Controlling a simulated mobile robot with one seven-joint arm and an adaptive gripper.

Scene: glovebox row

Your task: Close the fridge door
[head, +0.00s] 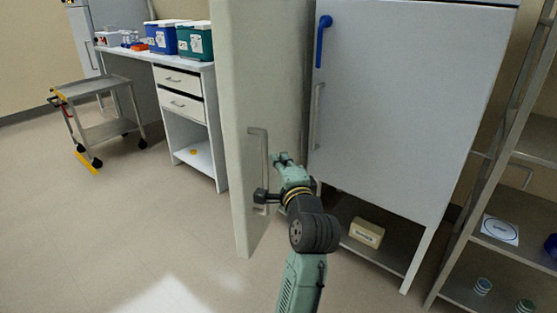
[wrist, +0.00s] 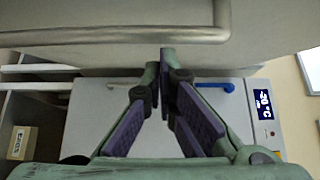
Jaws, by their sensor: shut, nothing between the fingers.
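The fridge door (head: 230,110) is a tall pale panel standing open, its edge swung out toward me. A grey bar handle (head: 258,150) is on its face, and the handle also shows across the top of the wrist view (wrist: 110,36). My gripper (head: 280,158) is beside that face, just right of the handle. In the wrist view my gripper (wrist: 162,62) has its fingertips together and empty, close to the door panel (wrist: 150,58). I cannot tell whether they touch it. The fridge interior is hidden behind the door.
A grey cabinet front (head: 400,90) with a blue handle (head: 322,40) stands to the right, a yellowish box (head: 366,232) below it. A metal rack (head: 455,250) is at far right. A drawer bench (head: 183,85) and cart (head: 105,130) stand left.

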